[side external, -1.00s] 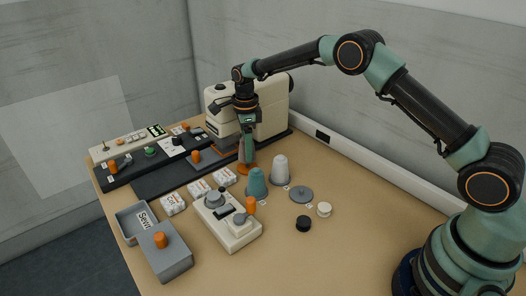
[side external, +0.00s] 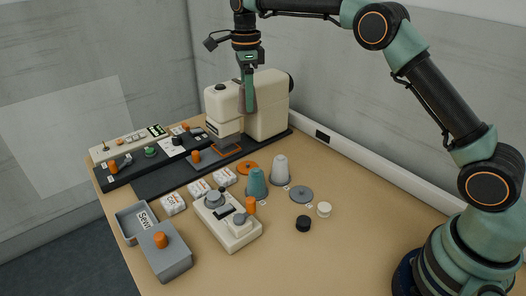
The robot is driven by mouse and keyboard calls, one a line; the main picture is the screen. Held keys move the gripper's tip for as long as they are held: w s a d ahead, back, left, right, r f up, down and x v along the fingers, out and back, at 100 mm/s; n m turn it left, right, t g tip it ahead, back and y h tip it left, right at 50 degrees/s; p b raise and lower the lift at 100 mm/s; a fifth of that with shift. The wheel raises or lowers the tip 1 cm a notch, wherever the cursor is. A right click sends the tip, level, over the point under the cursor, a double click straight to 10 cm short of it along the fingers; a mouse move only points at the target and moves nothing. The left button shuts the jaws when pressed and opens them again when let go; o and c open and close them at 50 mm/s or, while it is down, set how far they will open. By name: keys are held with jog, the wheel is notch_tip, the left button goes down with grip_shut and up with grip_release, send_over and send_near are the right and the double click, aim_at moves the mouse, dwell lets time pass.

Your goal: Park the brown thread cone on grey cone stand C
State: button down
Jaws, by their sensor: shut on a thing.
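My gripper (side external: 248,108) is shut on the brown thread cone (side external: 242,98), high in front of the white sewing machine. The gripper fingers hide much of the cone, which looks upright and clear of everything below. A flat grey round stand (side external: 302,194) is empty on the table, to the right of the cones. A small tag lies beside it, too small to read, so I cannot confirm the letter C. My gripper is up and to the left of this stand in the picture.
Black (side external: 303,223) and white (side external: 324,209) small round pieces lie nearby. The sewing machine (side external: 272,105) stands behind.

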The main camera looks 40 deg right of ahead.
jog(key=s+d+f, duration=0.2)
jog(key=s+f, duration=0.4)
jog(key=s, duration=0.1)
send_over(302, 190)
notch_tip(302, 190, down, 6)
jog(key=shift+f, duration=2.45)
jog(key=shift+f, duration=0.9)
jog(key=shift+c, duration=0.3)
grip_release()
jog(key=shift+o, duration=0.3)
